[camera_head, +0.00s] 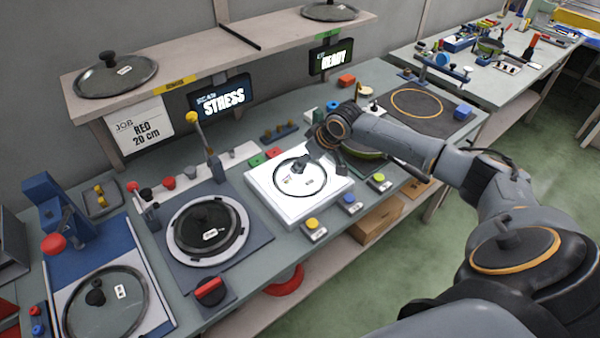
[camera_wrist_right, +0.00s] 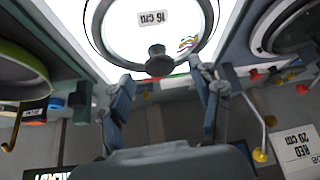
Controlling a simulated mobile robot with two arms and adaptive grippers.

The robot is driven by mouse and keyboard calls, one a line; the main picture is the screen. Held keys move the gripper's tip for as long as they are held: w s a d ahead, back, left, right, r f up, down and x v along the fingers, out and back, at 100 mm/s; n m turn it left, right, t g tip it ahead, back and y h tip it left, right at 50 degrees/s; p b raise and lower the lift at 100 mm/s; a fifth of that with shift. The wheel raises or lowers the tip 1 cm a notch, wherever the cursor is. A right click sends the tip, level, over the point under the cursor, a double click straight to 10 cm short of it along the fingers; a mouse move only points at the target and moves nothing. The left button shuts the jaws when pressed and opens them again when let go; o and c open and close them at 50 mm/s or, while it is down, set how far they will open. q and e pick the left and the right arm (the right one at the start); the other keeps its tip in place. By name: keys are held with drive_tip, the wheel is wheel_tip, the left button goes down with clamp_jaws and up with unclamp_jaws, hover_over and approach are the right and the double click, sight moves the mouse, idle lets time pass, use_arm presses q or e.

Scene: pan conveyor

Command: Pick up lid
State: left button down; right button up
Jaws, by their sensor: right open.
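A clear glass lid (camera_head: 313,190) with a dark rim and a dark knob lies on the lit white panel (camera_head: 262,195) in the head view. In the right wrist view the lid (camera_wrist_right: 183,18) carries a "16 cm" label, and its knob (camera_wrist_right: 158,62) shows near the gap between my fingertips. My right gripper (camera_head: 312,153) is over the far part of the lid. In the wrist view its fingers (camera_wrist_right: 163,76) are spread apart, with nothing held between them. Whether they touch the knob cannot be told. My left gripper is not in view.
Other lids are on the shelf at left (camera_head: 115,78) and right (camera_head: 330,11), on the round station (camera_head: 208,225) and at the front left (camera_head: 105,305). Coloured buttons (camera_head: 313,225) line the front edge. A green-rimmed pan (camera_wrist_right: 20,75) is beside the panel.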

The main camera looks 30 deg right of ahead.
sight(300, 171)
drive_tip(key=shift+x, duration=1.4)
drive_tip(key=shift+r, duration=0.1)
clamp_jaws()
